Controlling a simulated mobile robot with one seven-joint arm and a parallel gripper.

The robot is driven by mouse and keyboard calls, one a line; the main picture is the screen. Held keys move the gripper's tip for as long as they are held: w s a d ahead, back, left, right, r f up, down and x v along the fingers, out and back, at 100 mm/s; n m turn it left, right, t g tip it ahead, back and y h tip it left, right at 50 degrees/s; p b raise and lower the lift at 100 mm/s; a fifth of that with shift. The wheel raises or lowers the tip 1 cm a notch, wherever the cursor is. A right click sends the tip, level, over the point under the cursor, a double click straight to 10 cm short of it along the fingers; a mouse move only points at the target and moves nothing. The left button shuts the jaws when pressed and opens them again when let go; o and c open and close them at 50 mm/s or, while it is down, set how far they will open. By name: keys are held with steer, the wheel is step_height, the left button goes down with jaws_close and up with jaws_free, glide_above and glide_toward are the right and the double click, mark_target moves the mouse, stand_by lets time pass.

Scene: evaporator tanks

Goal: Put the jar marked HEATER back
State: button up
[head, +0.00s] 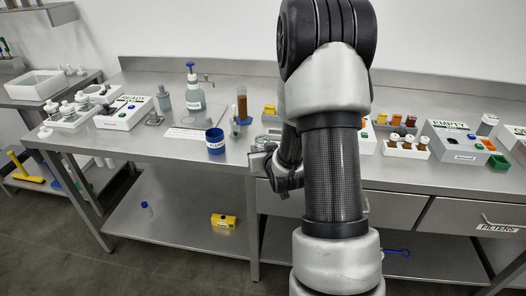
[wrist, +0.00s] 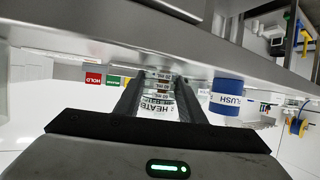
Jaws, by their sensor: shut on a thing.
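My gripper (wrist: 160,85) is shut on a clear jar marked HEATER (wrist: 157,112); its label shows between the two dark fingers in the wrist view. In the head view my gripper (head: 262,163) is at the bench's front edge, partly behind my arm, and the jar cannot be made out clearly there. The place the jar belongs cannot be told from these frames.
A blue FLUSH cup (head: 215,141) stands left of my gripper; it also shows in the wrist view (wrist: 227,96). A tube of brown liquid (head: 242,103) and a pump bottle (head: 194,98) stand behind. The EMPTY box (head: 455,142) is at right. My arm hides the bench's middle.

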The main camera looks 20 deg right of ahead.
steer(key=shift+f, duration=0.15)
steer(key=o, duration=1.2)
